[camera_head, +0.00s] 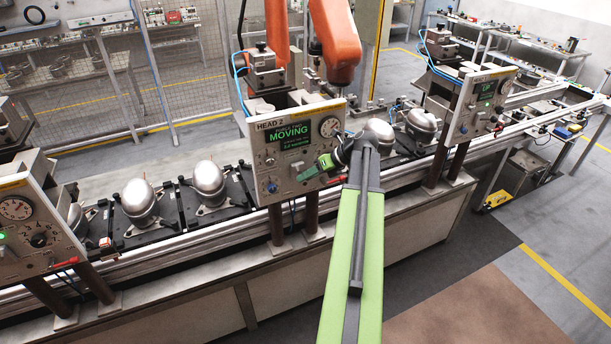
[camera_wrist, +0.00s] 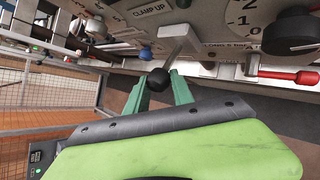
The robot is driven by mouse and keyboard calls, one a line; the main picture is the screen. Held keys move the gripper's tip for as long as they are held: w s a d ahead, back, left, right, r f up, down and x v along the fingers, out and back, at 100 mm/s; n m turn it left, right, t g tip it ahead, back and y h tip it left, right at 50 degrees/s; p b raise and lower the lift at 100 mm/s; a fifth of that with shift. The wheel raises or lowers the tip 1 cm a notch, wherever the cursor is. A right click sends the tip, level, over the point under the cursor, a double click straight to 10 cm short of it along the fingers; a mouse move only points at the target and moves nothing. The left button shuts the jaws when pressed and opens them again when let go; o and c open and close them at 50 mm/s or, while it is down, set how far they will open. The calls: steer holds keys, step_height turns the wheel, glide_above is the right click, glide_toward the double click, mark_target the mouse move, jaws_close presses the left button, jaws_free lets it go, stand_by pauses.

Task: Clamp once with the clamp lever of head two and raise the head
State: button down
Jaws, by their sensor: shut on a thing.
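Head two (camera_head: 263,160) is a grey panel marked HEAD 2 in the head view, with a green screen (camera_head: 292,136) that reads MOVING and a round gauge. My gripper (camera_head: 318,168) is at the lower right of this panel. In the wrist view, my green gripper fingers (camera_wrist: 160,98) are shut on the black knob of the clamp lever (camera_wrist: 157,86). The lever's grey bar (camera_wrist: 182,43) runs up from the knob to the panel, near a label reading CLAMP UP (camera_wrist: 150,9). In the head view my gripper covers the lever.
A red-handled lever (camera_wrist: 293,77) and a large black knob (camera_wrist: 300,30) are close by on the right in the wrist view. Silver compressor domes (camera_head: 209,182) stand on pallets along the conveyor. Other head panels (camera_head: 483,104) stand at left and right. The front floor is clear.

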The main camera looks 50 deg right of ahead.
steer(key=shift+w+a+r, duration=0.1)
steer(key=shift+w, duration=0.2)
steer(key=c, duration=1.4)
jaws_free()
steer(key=o, duration=0.3)
steer(key=shift+w, duration=0.25)
steer(key=shift+s, duration=0.15)
steer(key=p+v, duration=0.8)
steer(key=v, duration=0.3)
steer(key=shift+s+d+r, duration=0.15)
steer(key=shift+s+d, duration=0.15)
